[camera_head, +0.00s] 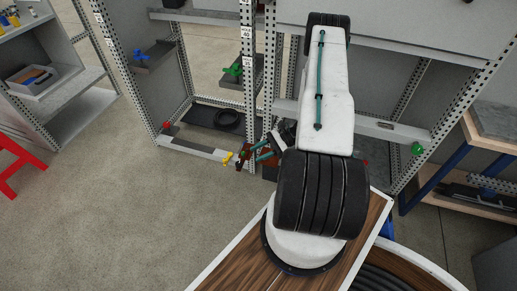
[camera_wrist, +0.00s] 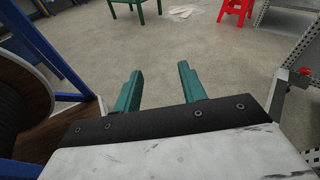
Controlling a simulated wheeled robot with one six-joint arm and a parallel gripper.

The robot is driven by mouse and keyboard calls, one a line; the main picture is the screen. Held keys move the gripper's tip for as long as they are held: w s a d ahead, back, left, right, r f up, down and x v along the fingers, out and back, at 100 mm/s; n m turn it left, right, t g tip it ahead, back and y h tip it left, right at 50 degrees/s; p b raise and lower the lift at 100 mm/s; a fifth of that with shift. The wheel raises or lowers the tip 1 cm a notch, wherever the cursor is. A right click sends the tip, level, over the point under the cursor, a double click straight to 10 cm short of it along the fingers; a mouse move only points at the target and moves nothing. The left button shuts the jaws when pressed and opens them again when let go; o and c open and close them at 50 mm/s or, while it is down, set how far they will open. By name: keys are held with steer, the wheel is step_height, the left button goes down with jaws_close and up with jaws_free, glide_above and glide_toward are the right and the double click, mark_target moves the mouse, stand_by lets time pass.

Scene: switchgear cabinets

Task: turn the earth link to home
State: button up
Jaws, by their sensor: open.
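Several coloured handles sit on the open cabinet frames in the head view: a blue one (camera_head: 140,56), a green one (camera_head: 233,70), a red one (camera_head: 167,125), a yellow one (camera_head: 228,158) and another green one (camera_head: 417,149). I cannot tell which of them is the earth link. My gripper (camera_head: 263,151) is partly hidden behind my arm, close to the yellow handle in the picture. In the wrist view my gripper (camera_wrist: 160,84) shows two teal fingers spread apart with nothing between them. A red knob (camera_wrist: 304,71) on a cabinet post is right of the fingers, apart from them.
A black coil (camera_head: 228,118) lies in the cabinet's lower bay. A grey shelf with a tray (camera_head: 33,82) and a red stool (camera_head: 17,163) stand at the left. A workbench (camera_head: 470,175) stands at the right. The floor (camera_head: 110,220) at left is clear.

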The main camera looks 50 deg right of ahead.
steer(key=shift+w+a+r+n+g, duration=0.15)
steer(key=shift+r+n+g, duration=0.2)
steer(key=shift+r, duration=0.3)
steer(key=shift+s+a+r+n+g, duration=0.15)
steer(key=shift+r+n+g, duration=0.15)
steer(key=shift+r, duration=0.3)
steer(key=shift+w, duration=0.1)
